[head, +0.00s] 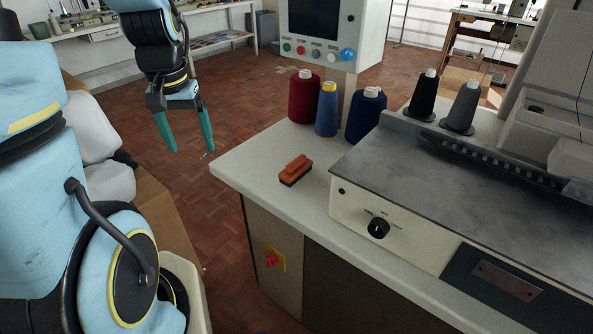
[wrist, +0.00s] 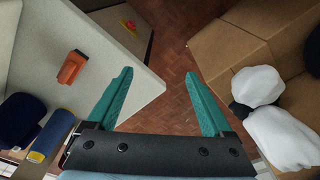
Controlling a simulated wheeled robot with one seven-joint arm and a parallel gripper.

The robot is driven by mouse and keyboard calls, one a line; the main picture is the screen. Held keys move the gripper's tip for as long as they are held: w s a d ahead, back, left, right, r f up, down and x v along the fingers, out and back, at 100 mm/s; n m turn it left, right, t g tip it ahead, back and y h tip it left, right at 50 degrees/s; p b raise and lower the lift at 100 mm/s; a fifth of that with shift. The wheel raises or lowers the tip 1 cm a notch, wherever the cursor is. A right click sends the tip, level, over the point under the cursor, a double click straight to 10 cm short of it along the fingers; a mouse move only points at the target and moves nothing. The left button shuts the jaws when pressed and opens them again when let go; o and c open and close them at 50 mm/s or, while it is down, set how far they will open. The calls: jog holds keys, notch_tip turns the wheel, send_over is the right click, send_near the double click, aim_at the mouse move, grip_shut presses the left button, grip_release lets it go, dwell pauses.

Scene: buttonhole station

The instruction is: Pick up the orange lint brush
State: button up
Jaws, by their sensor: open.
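The orange lint brush (head: 295,169) lies on the pale table top (head: 250,165), near its left part, with its orange back up and dark bristles below. It also shows in the wrist view (wrist: 72,66), at the upper left. My gripper (head: 190,148) is open and empty, to the left of the brush and beyond the table's edge in the head view. In the wrist view its teal fingers (wrist: 158,75) are spread apart, with floor and the table corner between them. The brush lies outside the fingers, to their left.
A red spool (head: 304,98), a blue spool (head: 327,110) and a navy spool (head: 366,115) stand behind the brush. The buttonhole machine (head: 400,190) stands to its right. Cardboard boxes (wrist: 235,50) and white bundles (wrist: 258,86) are on the wrist view's right. The table's front left is clear.

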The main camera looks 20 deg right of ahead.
jog(key=w+d+f+m+g, duration=0.15)
jog(key=d+m, duration=0.35)
jog(key=d, duration=0.9)
jog(key=m+b, duration=0.1)
jog(key=m, duration=0.2)
send_over(296, 160)
jog(key=shift+s+f, duration=0.25)
jog(key=shift+f, duration=0.45)
jog(key=shift+d+f, duration=0.15)
jog(key=shift+f, duration=0.2)
notch_tip(296, 160, down, 4)
jog(key=shift+f, duration=0.25)
jog(key=shift+w+f+p, duration=0.15)
jog(key=shift+f+p, duration=0.25)
jog(key=shift+f, duration=1)
jog(key=shift+w+f+p, duration=0.1)
jog(key=shift+f+p, duration=0.3)
jog(key=shift+f, duration=0.95)
grip_shut()
